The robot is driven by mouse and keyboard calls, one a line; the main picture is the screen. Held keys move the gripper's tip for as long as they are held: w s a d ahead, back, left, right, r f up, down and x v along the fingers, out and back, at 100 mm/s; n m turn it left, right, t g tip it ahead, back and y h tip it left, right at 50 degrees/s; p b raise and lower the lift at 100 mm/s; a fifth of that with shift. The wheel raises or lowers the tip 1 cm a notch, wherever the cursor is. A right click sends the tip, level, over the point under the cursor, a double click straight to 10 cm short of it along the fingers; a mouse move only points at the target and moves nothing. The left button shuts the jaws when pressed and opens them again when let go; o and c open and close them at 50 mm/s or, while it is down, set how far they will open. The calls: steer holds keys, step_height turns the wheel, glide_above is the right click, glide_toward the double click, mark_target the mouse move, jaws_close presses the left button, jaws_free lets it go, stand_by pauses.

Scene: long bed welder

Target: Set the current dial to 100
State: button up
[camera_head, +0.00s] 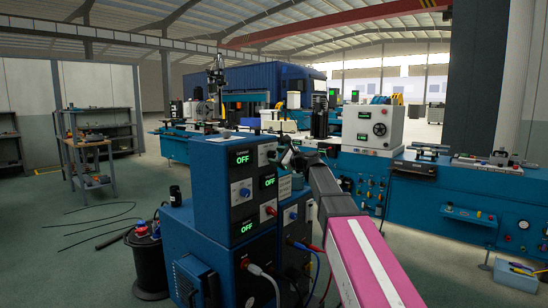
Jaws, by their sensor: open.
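The blue power unit (210,177) stands in the middle, with several dark front panels. Green displays on it read OFF; one is at the upper left of the front (242,158). White-plated dials sit on the panels: a blue-centred one (241,192), one at the upper right (266,154) and one at the lower right (290,215). I cannot tell which is the current dial, and no scale marks are readable. My gripper (284,155) is open, near the upper right of the unit's front. It is small and dark here; contact with the panel cannot be told.
Red, blue and white cables (262,274) hang from the unit's lower front. A dark drum (148,262) with a red button on top stands to its left. The long blue welder bed (440,205) extends right. Black cables (100,218) lie on the open floor at left.

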steer(key=shift+x, duration=1.05)
steer(key=c, duration=0.9)
steer(key=shift+c, duration=0.2)
steer(key=shift+n, duration=0.3)
